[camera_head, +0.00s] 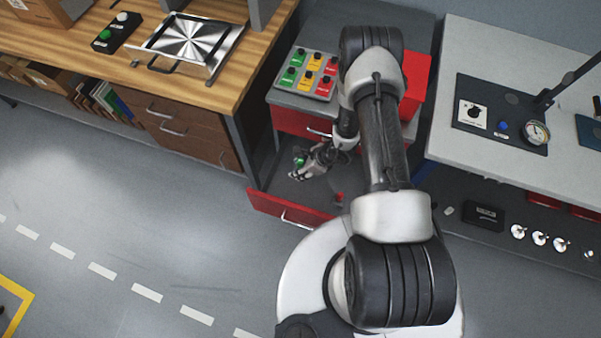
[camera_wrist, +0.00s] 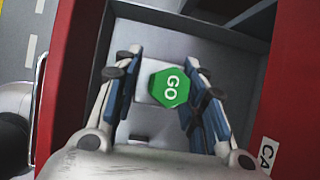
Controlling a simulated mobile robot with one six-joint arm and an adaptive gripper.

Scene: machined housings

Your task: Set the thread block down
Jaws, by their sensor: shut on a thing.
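The thread block (camera_wrist: 170,88) shows in the wrist view as a green hexagonal face marked GO on a pale body. My gripper (camera_wrist: 165,71) is shut on it, one blue-padded finger on each side. In the head view, the green of the block (camera_head: 299,161) shows at my gripper (camera_head: 303,168), over the open red drawer (camera_head: 290,209). The wrist view shows a grey-walled compartment of the drawer below the block. I cannot tell whether the block touches the floor of the compartment.
A small red piece (camera_head: 340,197) lies in the drawer, right of my gripper. A tray of coloured blocks (camera_head: 306,96) stands on top of the cabinet. A wooden bench (camera_head: 215,15) is at left, and a grey table (camera_head: 470,60) with a gauge (camera_head: 536,132) at right.

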